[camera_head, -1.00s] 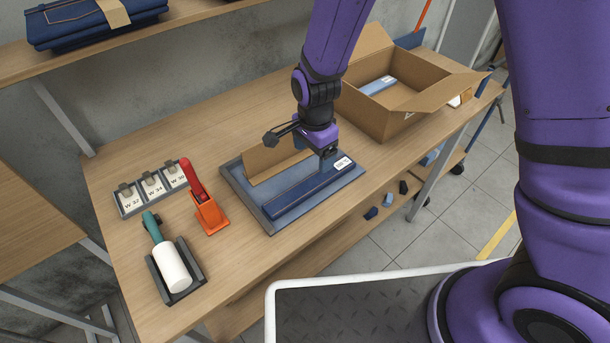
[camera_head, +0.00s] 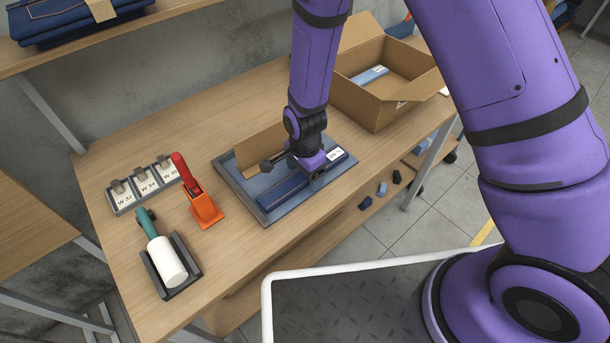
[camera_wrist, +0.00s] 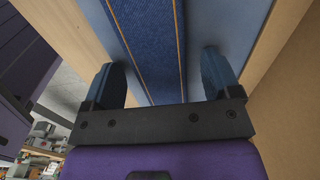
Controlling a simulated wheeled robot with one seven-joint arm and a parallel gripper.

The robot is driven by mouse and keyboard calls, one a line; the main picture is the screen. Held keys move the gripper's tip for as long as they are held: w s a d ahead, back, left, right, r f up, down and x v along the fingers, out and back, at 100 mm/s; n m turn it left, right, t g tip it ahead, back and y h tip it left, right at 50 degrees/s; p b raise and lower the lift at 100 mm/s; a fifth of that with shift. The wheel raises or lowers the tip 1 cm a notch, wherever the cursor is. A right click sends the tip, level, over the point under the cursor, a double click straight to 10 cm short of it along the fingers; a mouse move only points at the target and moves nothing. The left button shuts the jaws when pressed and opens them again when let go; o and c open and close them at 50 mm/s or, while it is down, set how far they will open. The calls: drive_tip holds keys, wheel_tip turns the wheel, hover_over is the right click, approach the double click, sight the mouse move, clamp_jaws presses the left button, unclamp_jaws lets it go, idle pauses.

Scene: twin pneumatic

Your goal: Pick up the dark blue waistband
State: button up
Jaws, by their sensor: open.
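The dark blue waistband (camera_head: 284,192) is a long folded denim strip lying on the blue-grey tray (camera_head: 240,192) on the workbench. A white label shows at its right end. In the wrist view the waistband (camera_wrist: 150,45) has orange stitching along its edges and runs between my fingers. My gripper (camera_head: 316,181) is low over the waistband, toward its right part, and hides some of it. In the wrist view my gripper (camera_wrist: 162,85) is open, with one finger on each side of the waistband and gaps between. I cannot tell how far the fingertips are above the tray.
A brown cardboard piece (camera_head: 262,149) stands along the tray's back side. An open cardboard box (camera_head: 375,103) stands at the right. An orange tool with a red handle (camera_head: 205,208), a white roller (camera_head: 168,262) and size-tag clips (camera_head: 142,185) stand at the left.

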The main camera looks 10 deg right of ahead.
drive_tip(key=shift+c, duration=0.2)
drive_tip(key=c, duration=1)
drive_tip(key=shift+r, duration=0.15)
